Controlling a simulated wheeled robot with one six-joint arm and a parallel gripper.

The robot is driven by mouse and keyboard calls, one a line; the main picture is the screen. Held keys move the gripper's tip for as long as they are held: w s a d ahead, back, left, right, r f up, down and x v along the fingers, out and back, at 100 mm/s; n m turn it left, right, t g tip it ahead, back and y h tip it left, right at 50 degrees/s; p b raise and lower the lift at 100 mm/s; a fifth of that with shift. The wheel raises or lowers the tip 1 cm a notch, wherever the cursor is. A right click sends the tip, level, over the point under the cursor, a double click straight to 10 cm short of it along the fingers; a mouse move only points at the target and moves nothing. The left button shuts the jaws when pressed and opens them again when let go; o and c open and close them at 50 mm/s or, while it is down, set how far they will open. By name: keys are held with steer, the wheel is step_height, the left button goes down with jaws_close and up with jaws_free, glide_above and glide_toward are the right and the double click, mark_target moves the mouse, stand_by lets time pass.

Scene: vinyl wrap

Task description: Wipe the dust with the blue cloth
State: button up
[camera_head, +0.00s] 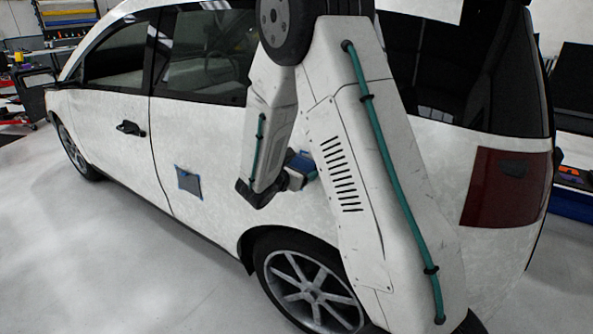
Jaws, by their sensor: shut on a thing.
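A white car (212,142) with a mottled, dusty-looking body fills the middle of the head view. My arm reaches across the front of it, and its end is by the panel above the rear wheel. My gripper (298,172) is partly seen behind my own arm link. A small blue piece there looks like the blue cloth (301,160), held in the gripper. The fingertips are hidden, and I cannot tell whether the cloth touches the car. I cannot pick out a separate patch of dust from the mottled paint.
A small dark square with blue edges (189,182) is on the car's side, left of my gripper. The rear wheel (305,290) is below. A tail light (506,187) is at right. Tool shelves (67,14) stand at back left. The pale floor (110,270) at front left is clear.

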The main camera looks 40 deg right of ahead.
steer(key=s+d, duration=0.5)
steer(key=s, duration=0.8)
steer(key=shift+s+d, duration=0.2)
stand_by(0.8)
steer(key=v, duration=0.3)
stand_by(0.5)
steer(key=w+a+r, duration=0.3)
steer(key=w+a, duration=0.3)
steer(key=a, duration=0.1)
steer(key=shift+s+x, duration=0.1)
steer(key=shift+x, duration=1.4)
steer(key=shift+s+x, duration=0.15)
steer(key=shift+x, duration=1.3)
